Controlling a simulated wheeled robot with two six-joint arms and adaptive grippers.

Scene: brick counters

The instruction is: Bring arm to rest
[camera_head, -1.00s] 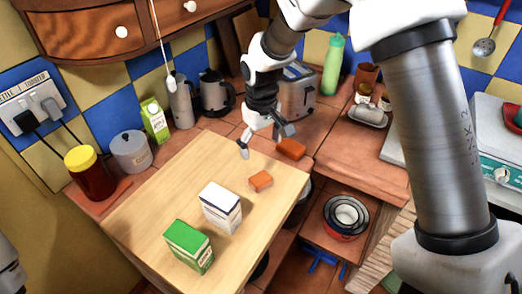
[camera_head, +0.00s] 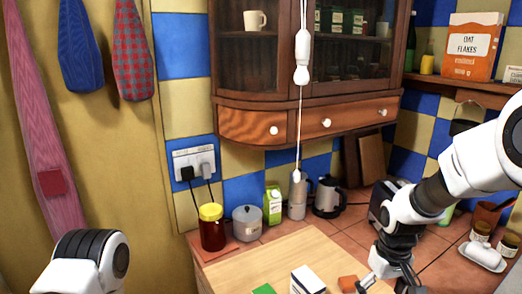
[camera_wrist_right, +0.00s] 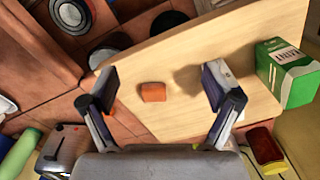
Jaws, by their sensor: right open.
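My right gripper (camera_head: 372,284) is low at the right in the head view, over the far right part of the wooden board (camera_head: 265,266). In the right wrist view my right gripper (camera_wrist_right: 160,88) is open and empty, its two fingers wide apart. A small orange block (camera_wrist_right: 153,92) lies on the board in line with the gap between the fingers. It also shows beside the gripper in the head view (camera_head: 347,283). A white link of my left arm (camera_head: 85,268) is at the bottom left; the left gripper is out of view.
A green carton (camera_wrist_right: 286,76) stands on the board, and a white carton (camera_head: 307,281) stands near it. A red jar (camera_head: 212,228), a grey pot (camera_head: 247,223), a milk carton (camera_head: 272,206) and a kettle (camera_head: 328,197) line the wall. A cabinet (camera_head: 240,122) hangs above.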

